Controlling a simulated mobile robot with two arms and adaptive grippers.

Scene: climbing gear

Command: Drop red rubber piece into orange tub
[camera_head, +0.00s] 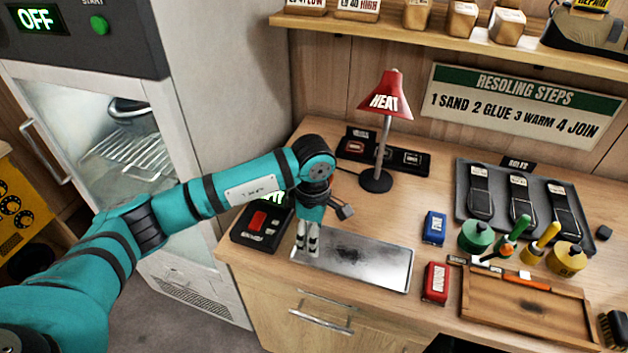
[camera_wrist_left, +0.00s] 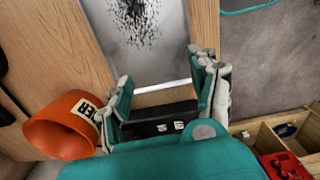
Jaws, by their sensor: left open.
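My left gripper (camera_head: 307,250) hangs over the left end of a metal tray (camera_head: 385,262), its fingers open with nothing clearly held. In the wrist view, its two fingers (camera_wrist_left: 163,90) stand apart. An orange tub (camera_wrist_left: 62,128) with a partly hidden white label is at the lower left of the wrist view, beside the gripper. I do not see it in the head view. My right gripper is not in view.
A red lamp (camera_head: 385,95) marked HEAT stands behind the tray. A blue box (camera_head: 433,228) and a red box (camera_head: 435,282) stand to its right, before green and yellow pots. A shelf (camera_head: 450,38) runs above. A wooden compartment box (camera_wrist_left: 262,140) shows in the wrist view.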

